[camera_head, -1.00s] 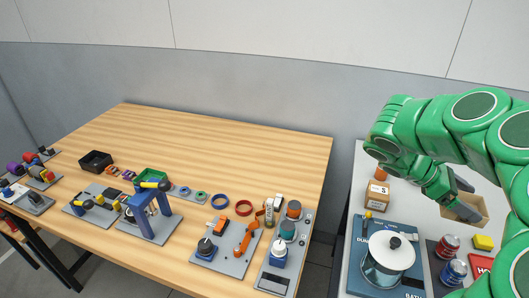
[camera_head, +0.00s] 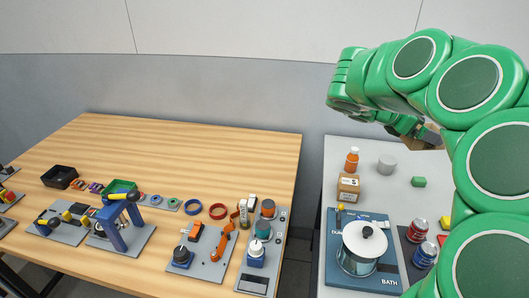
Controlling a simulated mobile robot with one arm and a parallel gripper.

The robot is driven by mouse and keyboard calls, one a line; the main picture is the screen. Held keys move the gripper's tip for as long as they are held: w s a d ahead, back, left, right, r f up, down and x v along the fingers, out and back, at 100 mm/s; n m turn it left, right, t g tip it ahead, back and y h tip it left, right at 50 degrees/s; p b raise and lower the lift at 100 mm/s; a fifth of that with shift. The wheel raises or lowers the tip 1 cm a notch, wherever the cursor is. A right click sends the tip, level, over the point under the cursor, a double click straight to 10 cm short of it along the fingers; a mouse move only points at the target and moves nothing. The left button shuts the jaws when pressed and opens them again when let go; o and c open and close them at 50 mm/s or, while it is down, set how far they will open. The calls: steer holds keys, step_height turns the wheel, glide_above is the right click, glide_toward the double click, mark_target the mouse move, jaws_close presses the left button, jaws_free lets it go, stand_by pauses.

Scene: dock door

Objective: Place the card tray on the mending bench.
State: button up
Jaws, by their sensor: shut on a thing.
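My gripper (camera_head: 422,131) is shut on the card tray (camera_head: 428,143), a small brown cardboard box. It holds the tray raised over the back of the grey table at the right. My green arm hides the tray's right side, and its inside cannot be made out. The wooden bench (camera_head: 190,140), with tools and fixtures along its front, stands to the left, apart from the gripper; it looks like the mending bench.
The bench's back half is clear.

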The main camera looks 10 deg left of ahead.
steer(key=w+a+r+n+t+y, duration=0.1)
steer(key=w+a+n+t+y, duration=0.5)
steer(key=a, duration=0.5)
steer(key=w+a+r+n+t+y, duration=0.1)
steer(key=w+a+n+t+y, duration=0.35)
steer(key=w+a+n, duration=0.4)
steer(key=s+a+n+g+y, duration=0.3)
steer(key=a+n+y, duration=0.5)
steer(key=a, duration=0.9)
steer(key=s+a+f+n+g+y, duration=0.1)
steer(key=s+a+n+g+y, duration=0.4)
steer(key=s, duration=0.6)
steer(key=s+a+n+g+y, duration=0.3)
steer(key=s+a+n+g, duration=0.4)
steer(key=s, duration=0.4)
steer(key=m+t, duration=0.1)
glide_above(224, 193)
steer(key=shift+s+f, duration=0.15)
steer(key=shift+f, duration=14.25)
steer(key=shift+w+f, duration=0.2)
steer(key=shift+f, duration=1.4)
